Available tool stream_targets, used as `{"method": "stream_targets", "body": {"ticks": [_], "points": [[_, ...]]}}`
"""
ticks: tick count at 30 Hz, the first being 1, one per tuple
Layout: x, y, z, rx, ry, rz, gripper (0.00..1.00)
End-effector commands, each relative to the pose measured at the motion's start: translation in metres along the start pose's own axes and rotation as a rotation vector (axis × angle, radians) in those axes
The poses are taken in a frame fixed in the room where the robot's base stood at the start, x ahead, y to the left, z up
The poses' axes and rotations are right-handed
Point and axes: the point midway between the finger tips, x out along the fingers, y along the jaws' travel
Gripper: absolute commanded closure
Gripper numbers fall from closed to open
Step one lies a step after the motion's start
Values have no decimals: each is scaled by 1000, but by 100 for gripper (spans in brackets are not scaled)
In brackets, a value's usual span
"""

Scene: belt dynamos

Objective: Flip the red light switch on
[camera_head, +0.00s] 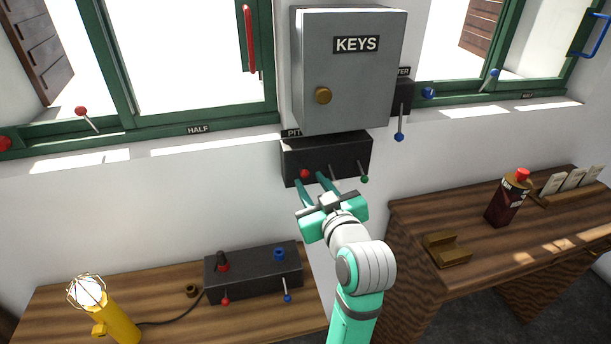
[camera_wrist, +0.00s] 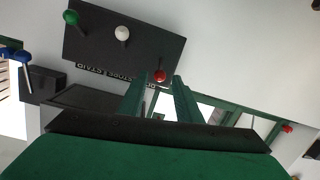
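A dark switch box (camera_head: 325,157) is on the wall under the grey KEYS cabinet. It carries three small levers with red, white and green knobs. The red-knobbed switch (camera_head: 304,173) is at its left in the head view. In the wrist view the box (camera_wrist: 125,45) appears turned over, with the red knob (camera_wrist: 159,75) at its right edge. My gripper (camera_head: 311,181) is open in front of the box, its fingertips close to the red knob. In the wrist view the knob shows between the two fingertips (camera_wrist: 158,84); I cannot tell whether they touch it.
The KEYS cabinet (camera_head: 348,75) hangs just above. A blue-knobbed lever (camera_head: 399,136) is to the right. A black control box (camera_head: 253,272) with red and blue levers and a yellow caged lamp (camera_head: 117,320) stand on the lower left table. A bottle (camera_head: 508,200) stands on the right desk.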

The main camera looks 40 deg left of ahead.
Motion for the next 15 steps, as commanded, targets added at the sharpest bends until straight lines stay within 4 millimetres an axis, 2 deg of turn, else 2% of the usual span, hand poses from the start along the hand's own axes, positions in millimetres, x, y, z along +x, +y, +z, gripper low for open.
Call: {"method": "stream_targets", "body": {"ticks": [1, 6, 15], "points": [[-10, 1, 0, -1, 1, 3, 69], [-32, 1, 0, 0, 0, 2, 69], [-43, 0, 0, 0, 0, 0, 69]]}}
